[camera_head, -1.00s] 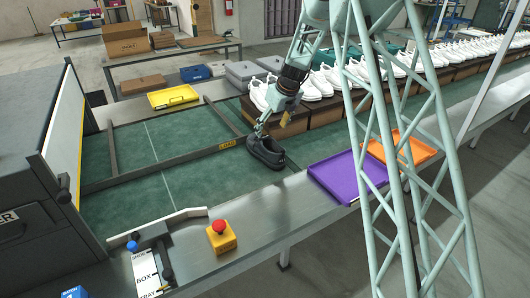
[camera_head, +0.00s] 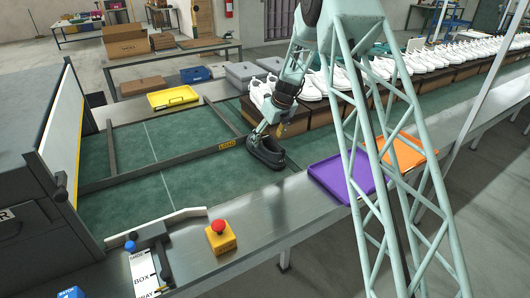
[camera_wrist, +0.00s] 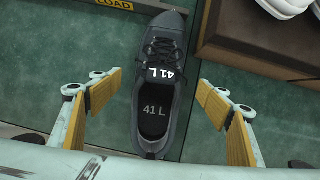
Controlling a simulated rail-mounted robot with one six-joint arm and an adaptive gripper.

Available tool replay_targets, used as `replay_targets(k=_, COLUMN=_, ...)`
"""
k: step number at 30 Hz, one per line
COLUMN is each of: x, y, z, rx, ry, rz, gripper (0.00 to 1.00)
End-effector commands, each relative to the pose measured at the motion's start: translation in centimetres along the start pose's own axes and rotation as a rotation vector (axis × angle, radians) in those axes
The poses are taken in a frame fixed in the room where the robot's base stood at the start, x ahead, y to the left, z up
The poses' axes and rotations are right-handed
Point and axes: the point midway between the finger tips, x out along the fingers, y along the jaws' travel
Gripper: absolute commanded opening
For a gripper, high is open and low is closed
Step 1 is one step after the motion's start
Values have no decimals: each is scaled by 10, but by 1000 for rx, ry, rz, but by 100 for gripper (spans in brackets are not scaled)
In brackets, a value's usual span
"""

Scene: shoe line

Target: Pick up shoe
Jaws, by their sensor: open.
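A dark grey shoe (camera_head: 266,152) stands upright on the green belt (camera_head: 190,185), just right of the bar marked LOAD. In the wrist view the shoe (camera_wrist: 158,120) lies between my fingers, toe towards the top, with "41 L" on its tongue and insole. My gripper (camera_wrist: 160,95) is open, one yellow-padded finger on each side of the shoe with a gap to both sides. In the head view my gripper (camera_head: 258,136) is right at the shoe, from above; its fingertips are small and partly hidden there.
A row of brown boxes (camera_head: 300,118) topped with white shoes (camera_head: 310,88) stands close behind the shoe. A purple tray (camera_head: 335,180) and an orange tray (camera_head: 405,152) lie to the right. A yellow tray (camera_head: 173,97) sits at the back left. A red stop button (camera_head: 218,227) is in front.

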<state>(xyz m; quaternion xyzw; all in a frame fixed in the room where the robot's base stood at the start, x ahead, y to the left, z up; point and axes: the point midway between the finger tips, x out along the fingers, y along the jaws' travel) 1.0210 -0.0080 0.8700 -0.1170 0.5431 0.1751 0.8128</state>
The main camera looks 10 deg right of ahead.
Motion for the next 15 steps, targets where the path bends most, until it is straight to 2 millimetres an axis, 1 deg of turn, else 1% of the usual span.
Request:
replay_targets(k=4, x=1, y=0, z=0, rx=0, ry=0, rz=0, gripper=70)
replay_targets(k=8, x=8, y=0, z=0, rx=0, ry=0, rz=0, gripper=70)
replay_targets(k=15, x=33, y=0, z=0, rx=1, ry=1, rz=1, gripper=70)
